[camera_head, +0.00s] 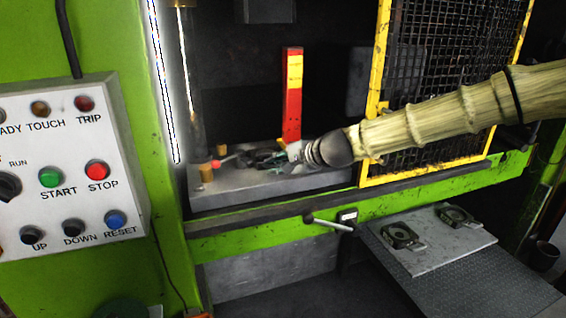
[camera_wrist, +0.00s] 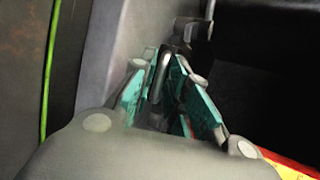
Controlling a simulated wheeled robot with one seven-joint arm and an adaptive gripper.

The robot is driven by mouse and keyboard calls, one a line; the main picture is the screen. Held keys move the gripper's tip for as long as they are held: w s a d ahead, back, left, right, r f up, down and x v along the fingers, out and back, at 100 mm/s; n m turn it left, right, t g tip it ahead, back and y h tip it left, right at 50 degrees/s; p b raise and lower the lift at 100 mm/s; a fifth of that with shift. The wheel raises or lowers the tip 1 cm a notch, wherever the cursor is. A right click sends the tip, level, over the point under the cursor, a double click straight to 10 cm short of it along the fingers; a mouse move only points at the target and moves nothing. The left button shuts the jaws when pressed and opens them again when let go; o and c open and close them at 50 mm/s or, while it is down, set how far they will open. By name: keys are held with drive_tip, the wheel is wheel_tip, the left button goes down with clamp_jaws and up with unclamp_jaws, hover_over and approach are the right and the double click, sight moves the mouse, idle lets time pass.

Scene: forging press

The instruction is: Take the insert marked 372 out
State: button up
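My gripper (camera_head: 262,160) reaches into the press, low over the grey bed (camera_head: 235,190). In the wrist view, its teal-padded fingers (camera_wrist: 164,80) stand on either side of a narrow grey metal handle-like piece (camera_wrist: 163,72). I cannot tell whether the pads touch it. No marking 372 is readable in either view, and whatever lies under the fingers is mostly hidden. Two dark square inserts with round openings, a nearer one (camera_head: 402,237) and a farther one (camera_head: 455,215), lie on a light plate (camera_head: 445,250) outside the press at the right.
A red post with a yellow label (camera_head: 292,95) stands behind my gripper. A yellow-framed mesh guard (camera_head: 450,60) is close beside my arm. A lever (camera_head: 325,223) sticks out from the green front edge. A control panel (camera_head: 70,170) is at the left.

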drive_tip(key=shift+w+a+f, duration=0.15)
clamp_jaws()
drive_tip(key=shift+f, duration=0.1)
idle(0.4)
